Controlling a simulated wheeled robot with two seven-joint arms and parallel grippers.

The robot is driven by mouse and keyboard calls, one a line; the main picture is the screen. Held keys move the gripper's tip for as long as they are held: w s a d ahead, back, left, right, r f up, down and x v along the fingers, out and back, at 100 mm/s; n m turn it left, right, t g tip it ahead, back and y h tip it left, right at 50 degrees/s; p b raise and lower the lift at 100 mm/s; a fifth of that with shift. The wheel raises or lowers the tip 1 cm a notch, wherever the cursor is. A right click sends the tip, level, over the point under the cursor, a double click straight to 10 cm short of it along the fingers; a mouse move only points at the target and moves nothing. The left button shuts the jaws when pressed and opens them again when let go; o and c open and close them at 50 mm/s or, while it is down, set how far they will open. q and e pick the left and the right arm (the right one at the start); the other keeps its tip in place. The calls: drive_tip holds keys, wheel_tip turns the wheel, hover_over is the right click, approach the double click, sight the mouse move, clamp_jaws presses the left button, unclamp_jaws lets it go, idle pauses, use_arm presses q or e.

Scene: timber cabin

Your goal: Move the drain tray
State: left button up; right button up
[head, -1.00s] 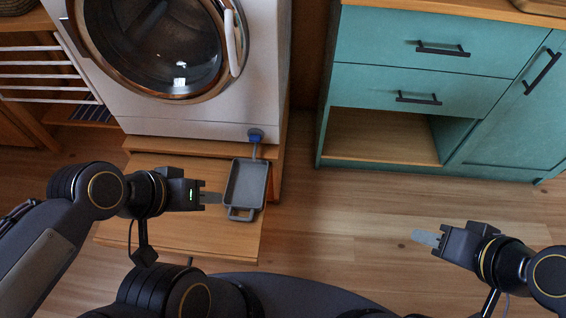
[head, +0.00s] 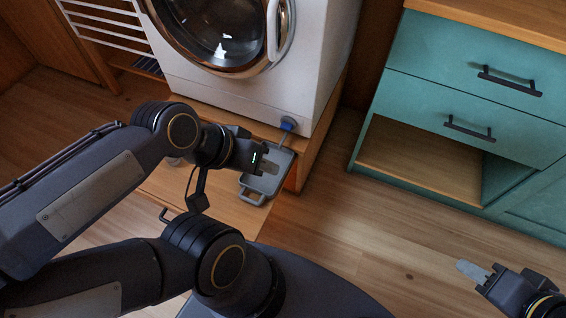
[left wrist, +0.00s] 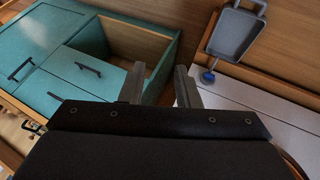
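The drain tray (head: 262,185) is a shallow grey tray with a loop handle on its near side. It sits on the low wooden platform in front of the washing machine, below the blue drain fitting (head: 287,125). My left gripper (head: 270,167) is above the tray in the head view and hides part of it. The left wrist view shows its fingers (left wrist: 160,87) apart with nothing between them, and the tray (left wrist: 234,34) off to the upper right. My right gripper (head: 472,271) is at the lower right over the floor, away from the tray; its finger gap cannot be made out.
The washing machine (head: 320,70) stands behind the tray on the wooden platform (head: 225,215). A teal cabinet (head: 430,115) with an open lower compartment is at the right. A white rack (head: 105,30) is at the upper left. Wooden floor between platform and cabinet is clear.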

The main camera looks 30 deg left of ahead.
use_arm(q)
drive_tip(key=w+a+f+g+b, duration=0.1)
drive_tip(key=w+f+g, duration=0.1)
drive_tip(key=w+f, duration=0.4)
drive_tip(key=g+y+b, duration=0.2)
drive_tip(key=g+y, duration=0.2)
approach(267, 186)
drive_tip(key=shift+m, duration=0.3)
drive_tip(key=w+d, duration=0.1)
drive_tip(key=w+d+r, duration=0.2)
drive_tip(key=shift+w+d, duration=0.3)
drive_tip(key=shift+a+f, duration=0.1)
drive_tip(key=shift+f, duration=0.25)
drive_tip(key=shift+f+b, duration=1.85)
drive_tip(key=shift+f, duration=2.05)
clamp_jaws()
